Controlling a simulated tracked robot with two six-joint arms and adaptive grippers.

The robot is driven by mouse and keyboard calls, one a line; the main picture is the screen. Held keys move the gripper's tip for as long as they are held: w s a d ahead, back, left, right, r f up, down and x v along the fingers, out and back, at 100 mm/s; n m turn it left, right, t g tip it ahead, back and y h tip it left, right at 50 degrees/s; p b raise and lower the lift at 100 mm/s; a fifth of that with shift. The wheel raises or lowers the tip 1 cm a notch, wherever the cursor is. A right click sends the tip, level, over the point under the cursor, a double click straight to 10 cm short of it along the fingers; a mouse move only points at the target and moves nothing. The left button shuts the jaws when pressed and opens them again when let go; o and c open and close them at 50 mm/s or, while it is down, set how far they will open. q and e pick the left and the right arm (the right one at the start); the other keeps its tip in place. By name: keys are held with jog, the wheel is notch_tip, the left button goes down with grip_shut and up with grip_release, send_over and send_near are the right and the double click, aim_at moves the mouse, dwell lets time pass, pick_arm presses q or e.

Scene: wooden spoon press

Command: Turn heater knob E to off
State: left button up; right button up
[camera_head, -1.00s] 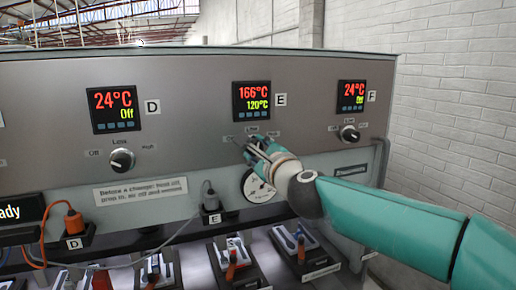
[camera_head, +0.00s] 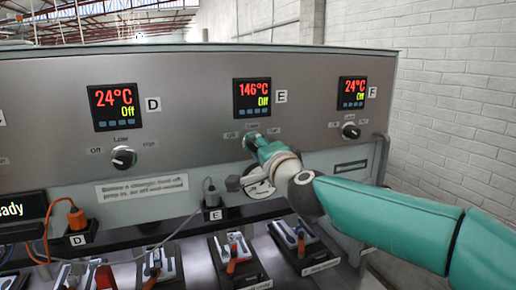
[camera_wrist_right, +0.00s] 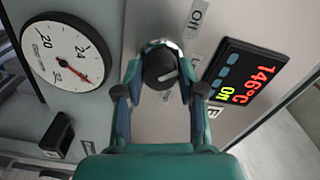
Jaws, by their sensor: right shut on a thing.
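Heater knob E (camera_wrist_right: 160,68) is a round black knob with a pale pointer mark, seen in the right wrist view. My right gripper (camera_head: 250,142) is at the panel below display E and is shut on the knob, one finger on each side; in the head view it hides the knob. It also shows in the right wrist view (camera_wrist_right: 160,78). Display E (camera_head: 252,98) reads 146°C in red and Off in green. The Off label (camera_wrist_right: 196,14) is beside the knob in the wrist view. My left gripper is not in view.
Knob D (camera_head: 124,158) and knob F (camera_head: 350,131) are on the same panel, their displays reading 24°C and Off. A round dial gauge (camera_wrist_right: 62,60) sits close to my right gripper. Plugs and several clamp-like tools line the ledge below.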

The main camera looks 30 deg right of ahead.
jog(key=n, duration=0.3)
jog(key=shift+w+a+f+n, duration=0.1)
jog(key=shift+a+f+n, duration=0.05)
jog(key=shift+f+n, duration=0.2)
jog(key=shift+f, duration=0.1)
jog(key=o, duration=0.9)
jog(key=shift+o, duration=1.2)
jog(key=shift+r, duration=0.2)
jog(key=shift+s, duration=0.2)
